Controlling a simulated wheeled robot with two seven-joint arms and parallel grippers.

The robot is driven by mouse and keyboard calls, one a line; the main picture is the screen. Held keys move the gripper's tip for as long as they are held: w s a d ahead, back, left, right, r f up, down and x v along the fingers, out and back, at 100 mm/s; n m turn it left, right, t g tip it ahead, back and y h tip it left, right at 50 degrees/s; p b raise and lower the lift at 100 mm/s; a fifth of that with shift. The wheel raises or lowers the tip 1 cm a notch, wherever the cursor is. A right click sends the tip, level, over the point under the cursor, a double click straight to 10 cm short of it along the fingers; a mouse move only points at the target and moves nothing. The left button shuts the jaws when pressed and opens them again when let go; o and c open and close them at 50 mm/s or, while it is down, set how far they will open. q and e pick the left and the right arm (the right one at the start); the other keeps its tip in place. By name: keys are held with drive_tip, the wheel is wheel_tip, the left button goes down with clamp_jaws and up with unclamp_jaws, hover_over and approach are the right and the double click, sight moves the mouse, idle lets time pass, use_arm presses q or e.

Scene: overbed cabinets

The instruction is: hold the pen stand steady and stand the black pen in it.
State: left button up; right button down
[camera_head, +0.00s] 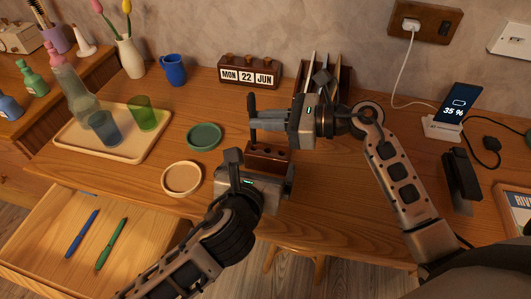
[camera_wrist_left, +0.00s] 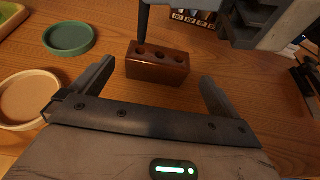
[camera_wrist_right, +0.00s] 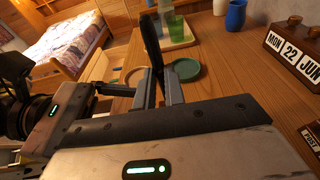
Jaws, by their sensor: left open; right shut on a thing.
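The pen stand is a reddish-brown block with a row of holes (camera_wrist_left: 157,70); it stands on the desk, partly hidden by my grippers in the head view (camera_head: 268,151). My left gripper (camera_wrist_left: 156,88) is open, its two fingers pointing at the stand, one toward each end; the stand lies just beyond the fingertips. My right gripper (camera_wrist_right: 156,88) is shut on the black pen (camera_wrist_right: 152,45), held roughly upright. In the left wrist view the pen's lower end (camera_wrist_left: 144,22) shows above the stand, near its left hole, apart from it.
A green coaster (camera_head: 204,137) and a round pale dish (camera_head: 181,178) lie left of the stand. A tray (camera_head: 75,140) holds cups and a bottle. Behind are a calendar block (camera_head: 249,73) and a dark organiser (camera_head: 340,85). An open drawer (camera_head: 45,225) holds blue and green pens.

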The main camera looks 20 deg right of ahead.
sight(269, 148)
use_arm(q)
drive_tip(key=x, duration=0.8)
drive_tip(key=c, duration=0.7)
